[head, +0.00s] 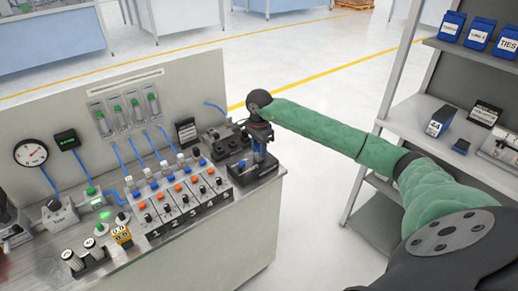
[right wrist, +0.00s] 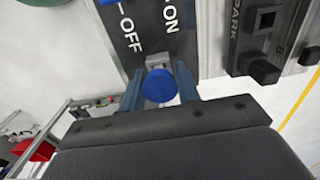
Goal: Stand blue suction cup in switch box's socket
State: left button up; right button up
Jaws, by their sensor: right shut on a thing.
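The blue suction cup (right wrist: 160,87) shows as a round blue disc between the two fingers of my right gripper (right wrist: 160,90) in the right wrist view. The gripper is shut on it. Just beyond the cup is a small pale metal piece, partly hidden by it, on the dark switch box (right wrist: 140,35) marked ON and OFF. In the head view my right gripper (head: 259,150) points down over the switch box (head: 244,173) at the bench's right end. The cup is hard to make out there, and I cannot tell whether it is seated in the socket. My left gripper is not in view.
A dark block marked PARK (right wrist: 262,45) lies to the right of the switch box in the right wrist view. A row of numbered valves (head: 182,205) stands left of the box. A shelf (head: 408,122) is at the right, with open floor between.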

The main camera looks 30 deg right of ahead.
jog(key=o, duration=1)
jog(key=shift+o, duration=0.2)
jog(key=shift+r+p, duration=1.1)
jog(key=shift+r, duration=3.4)
